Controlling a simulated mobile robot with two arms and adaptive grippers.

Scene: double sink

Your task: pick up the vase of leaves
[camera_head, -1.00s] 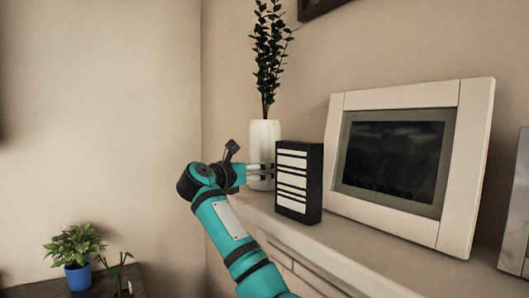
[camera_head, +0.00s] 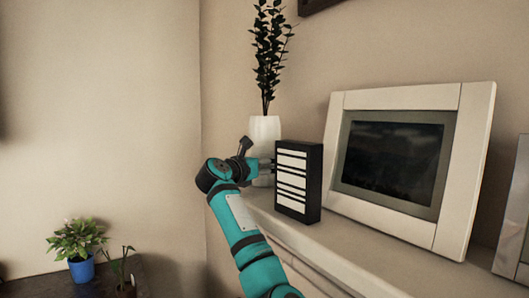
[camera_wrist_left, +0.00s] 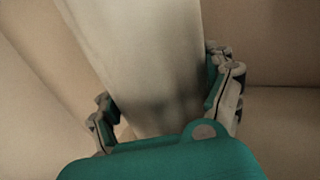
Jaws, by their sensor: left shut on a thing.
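The white vase (camera_head: 265,133) holds tall dark-green leaves (camera_head: 269,55) and is upright at the far left end of the shelf. My left gripper (camera_head: 267,168), on the teal arm, reaches it from the left and is shut on its lower part. In the left wrist view, the pale vase (camera_wrist_left: 150,55) stands between the two fingers of the gripper (camera_wrist_left: 168,102), one on each side. The vase's base is partly hidden by the black box, so I cannot tell whether it is clear of the shelf. My right gripper is not in view.
A black box with white stripes (camera_head: 298,182) stands just right of the vase and close to the fingers. A white-framed picture (camera_head: 455,150) leans behind it on the pale shelf (camera_head: 350,248). A blue potted plant (camera_head: 81,270) sits at lower left.

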